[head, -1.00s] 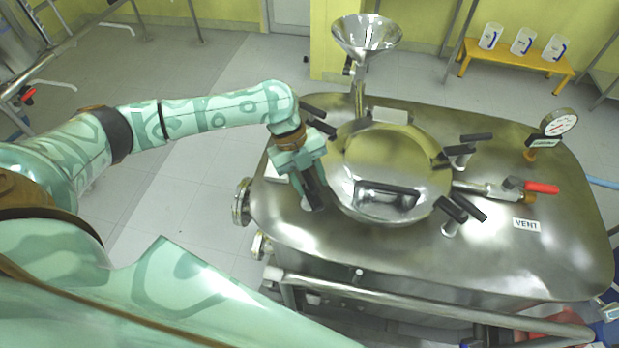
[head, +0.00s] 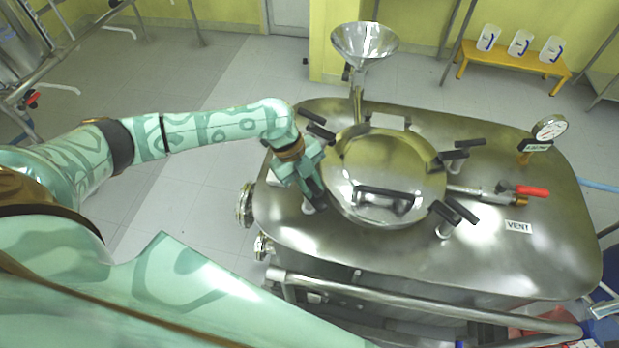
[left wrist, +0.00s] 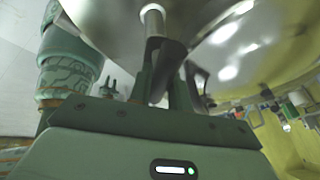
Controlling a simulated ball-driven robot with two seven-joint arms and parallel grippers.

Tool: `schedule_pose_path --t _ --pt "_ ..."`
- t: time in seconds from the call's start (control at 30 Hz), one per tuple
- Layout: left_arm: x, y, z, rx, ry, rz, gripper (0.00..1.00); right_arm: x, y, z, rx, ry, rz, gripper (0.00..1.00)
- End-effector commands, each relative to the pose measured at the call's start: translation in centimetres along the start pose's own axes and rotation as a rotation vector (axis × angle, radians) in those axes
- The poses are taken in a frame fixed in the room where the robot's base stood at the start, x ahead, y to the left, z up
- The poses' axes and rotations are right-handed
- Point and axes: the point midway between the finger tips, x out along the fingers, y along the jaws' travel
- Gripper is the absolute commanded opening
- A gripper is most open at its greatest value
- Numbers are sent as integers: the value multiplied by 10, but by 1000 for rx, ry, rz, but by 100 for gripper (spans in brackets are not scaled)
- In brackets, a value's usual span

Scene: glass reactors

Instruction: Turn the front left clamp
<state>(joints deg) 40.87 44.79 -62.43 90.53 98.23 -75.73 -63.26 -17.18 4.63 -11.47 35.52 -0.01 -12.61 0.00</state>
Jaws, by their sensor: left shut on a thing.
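My left gripper (head: 314,192) is at the left front edge of the round steel lid (head: 400,168) on the vessel. It is shut on the front left clamp, which is mostly hidden behind the gripper in the head view; its pale post (head: 308,208) shows below the fingers. In the left wrist view the clamp's black handle (left wrist: 170,58) lies between the dark fingers (left wrist: 163,85), with the light-tipped post (left wrist: 152,12) above it. My right gripper is not in view.
Other black-handled clamps stand around the lid: back left (head: 316,124), back right (head: 460,148) and front right (head: 453,212). A funnel (head: 364,42) rises behind. A red-handled valve (head: 530,191) and a gauge (head: 550,128) are at the right. A rail (head: 420,302) runs along the front.

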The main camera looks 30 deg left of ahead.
Motion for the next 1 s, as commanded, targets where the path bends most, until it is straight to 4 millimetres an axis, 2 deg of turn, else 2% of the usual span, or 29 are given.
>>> schedule_pose_path --t 0.03,1.0 --pt "-6 -1 -2 -38 -9 -15 0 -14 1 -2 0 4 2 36" --pt "-6 -6 0 -871 -187 -359 0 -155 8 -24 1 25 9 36"
